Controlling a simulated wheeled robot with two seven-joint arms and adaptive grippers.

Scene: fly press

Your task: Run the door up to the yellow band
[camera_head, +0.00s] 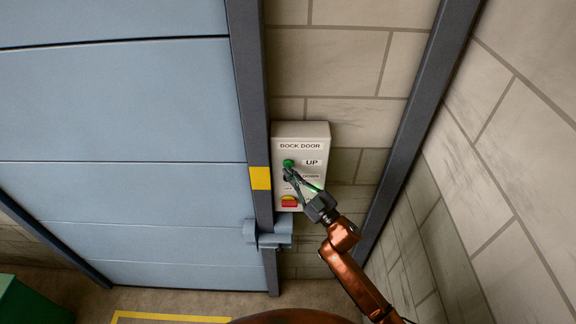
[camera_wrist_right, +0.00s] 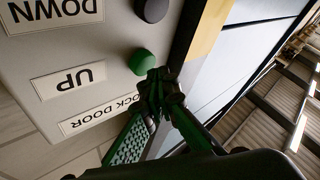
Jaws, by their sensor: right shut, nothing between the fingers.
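The pale blue dock door (camera_head: 120,110) fills the left of the head view and reaches down near the floor. The yellow band (camera_head: 260,178) is on the dark door post beside it. The control box (camera_head: 314,190) has a green UP button (camera_head: 288,163), a dark DOWN button below it and a red and yellow control (camera_head: 289,202) at the bottom. My right gripper (camera_head: 287,173) is shut and empty, its tips at the buttons. In the right wrist view the tips (camera_wrist_right: 160,88) are close to the green button (camera_wrist_right: 142,62); I cannot tell whether they touch. My left gripper is out of view.
A blue-grey bracket (camera_head: 268,236) juts from the post below the band. A dark post (camera_head: 420,140) and block wall (camera_head: 500,170) stand close on the right. A green object (camera_head: 30,302) is at lower left; a yellow line (camera_head: 170,318) marks the floor.

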